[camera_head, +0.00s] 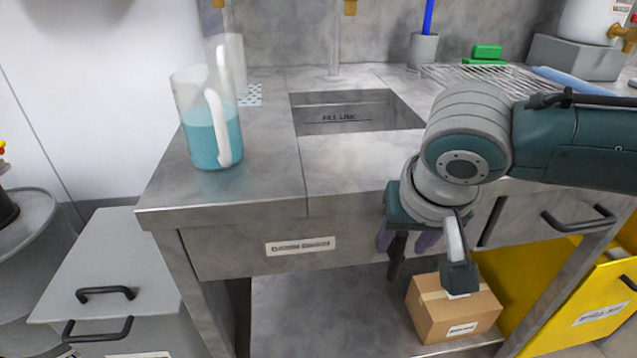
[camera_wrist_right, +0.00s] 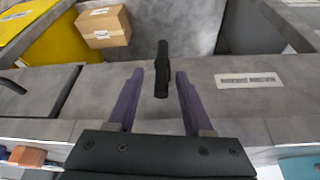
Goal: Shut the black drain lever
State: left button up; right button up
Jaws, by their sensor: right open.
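The black drain lever (camera_wrist_right: 162,68) shows between the two purple fingers of my right gripper in the right wrist view. The right gripper (camera_wrist_right: 159,76) is open, with a gap on each side of the lever. In the head view the right gripper (camera_head: 406,241) hangs in front of the counter's front panel, with the dark lever (camera_head: 397,258) seen between and below its fingers. The lever's mount is hidden by my wrist. I cannot tell how deep the lever sits between the fingers. My left gripper is not in view.
A clear jug of blue liquid (camera_head: 212,136) stands on the counter's left. A sink (camera_head: 358,113) is set into the counter. A cardboard box (camera_head: 450,313) sits on the lower shelf. A yellow bin (camera_head: 560,290) stands at right, a grey cabinet (camera_head: 115,265) at left.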

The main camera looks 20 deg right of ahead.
jog(key=shift+x, duration=1.05)
jog(key=shift+w+a, duration=0.1)
jog(key=shift+c, duration=0.3)
grip_shut()
